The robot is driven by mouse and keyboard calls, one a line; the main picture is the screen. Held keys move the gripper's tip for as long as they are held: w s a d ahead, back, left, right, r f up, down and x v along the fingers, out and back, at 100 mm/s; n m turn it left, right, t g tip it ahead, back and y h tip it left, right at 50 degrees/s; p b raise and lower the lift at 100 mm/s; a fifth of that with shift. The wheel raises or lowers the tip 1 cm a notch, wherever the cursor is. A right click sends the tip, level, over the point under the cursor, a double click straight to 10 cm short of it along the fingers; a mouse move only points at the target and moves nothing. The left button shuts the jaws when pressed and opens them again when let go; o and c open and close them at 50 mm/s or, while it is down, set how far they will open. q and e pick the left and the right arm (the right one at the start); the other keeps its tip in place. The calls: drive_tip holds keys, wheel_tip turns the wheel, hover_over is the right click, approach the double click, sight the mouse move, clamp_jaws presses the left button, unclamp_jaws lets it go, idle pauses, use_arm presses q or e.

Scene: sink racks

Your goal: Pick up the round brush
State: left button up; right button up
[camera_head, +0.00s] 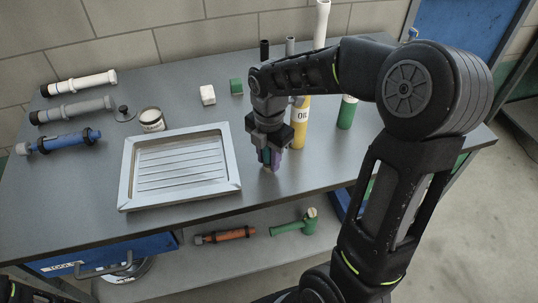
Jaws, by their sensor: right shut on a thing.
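My right gripper (268,158) points down over the grey table, just right of the framed metal tray. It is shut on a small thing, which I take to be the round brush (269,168). My left gripper is not in view; only a dark bit of my left arm shows at the bottom left corner.
The metal tray (128,178) lies left of my gripper. A yellow oil bottle (299,128) and a green cylinder (346,112) stand to the right. White (208,95) and green blocks (236,86) sit behind. Tubes (75,108) and a can (152,120) lie left.

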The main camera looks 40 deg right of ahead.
clamp_jaws()
drive_tip(key=shift+r, duration=0.15)
wheel_tip(320, 180, up, 10)
drive_tip(key=shift+f, duration=0.1)
idle(0.7)
